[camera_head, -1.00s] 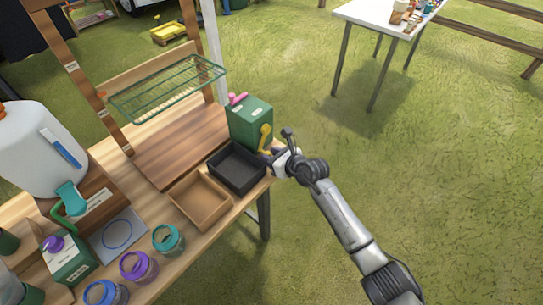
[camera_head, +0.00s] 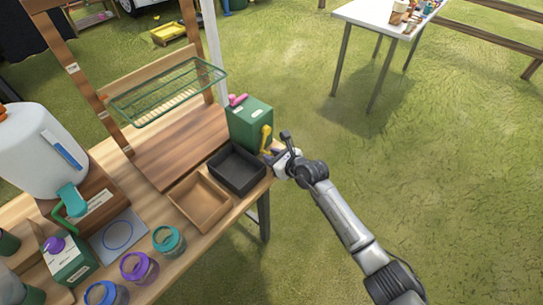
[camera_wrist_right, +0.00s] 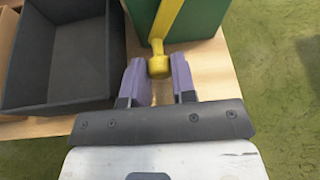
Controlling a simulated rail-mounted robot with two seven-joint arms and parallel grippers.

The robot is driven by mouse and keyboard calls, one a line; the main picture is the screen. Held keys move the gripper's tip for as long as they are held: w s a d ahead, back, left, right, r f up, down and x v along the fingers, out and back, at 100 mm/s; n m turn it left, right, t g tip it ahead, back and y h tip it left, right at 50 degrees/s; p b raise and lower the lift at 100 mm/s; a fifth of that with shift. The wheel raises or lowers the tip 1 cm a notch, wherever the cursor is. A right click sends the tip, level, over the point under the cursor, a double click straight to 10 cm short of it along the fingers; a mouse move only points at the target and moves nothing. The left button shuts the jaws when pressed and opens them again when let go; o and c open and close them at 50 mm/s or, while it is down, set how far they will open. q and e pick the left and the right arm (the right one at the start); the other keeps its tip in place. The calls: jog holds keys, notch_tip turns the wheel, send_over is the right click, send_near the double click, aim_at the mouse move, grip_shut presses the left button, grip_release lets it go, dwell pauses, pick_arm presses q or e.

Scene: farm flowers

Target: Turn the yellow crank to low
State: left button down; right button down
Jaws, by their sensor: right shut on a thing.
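The yellow crank (camera_head: 266,137) is on the side of a green box (camera_head: 248,124) at the right end of the wooden bench. In the right wrist view the crank's arm (camera_wrist_right: 166,18) runs down to a round yellow knob (camera_wrist_right: 158,66). My right gripper (camera_head: 271,154) is at the crank's lower end. In the wrist view its purple fingers (camera_wrist_right: 158,73) are shut on the knob, one on each side. The head view partly hides this contact. Any low marking on the box is too small to read. My left gripper is not in view.
A black tray (camera_head: 237,188) and a brown tray (camera_head: 181,203) sit beside the box. A pink handle (camera_head: 237,99) is on the box's top. A green wire rack (camera_head: 168,111) stands behind. Open grass lies to the right of the bench.

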jog(key=shift+w+d+f+n+t+h+p, duration=0.25)
jog(key=shift+w+d+n+t+h+p, duration=0.4)
jog(key=shift+n, duration=0.55)
jog(key=shift+w+d+n+t, duration=0.25)
jog(key=shift+w+d+n, duration=0.15)
jog(key=shift+n, duration=0.1)
jog(key=shift+w+d, duration=0.1)
jog(key=shift+d, duration=0.05)
jog(key=shift+n+h, duration=0.25)
jog(key=shift+n, duration=0.05)
jog(key=shift+f+t, duration=0.1)
jog(key=shift+t, duration=0.2)
jog(key=c, duration=1.2)
grip_release()
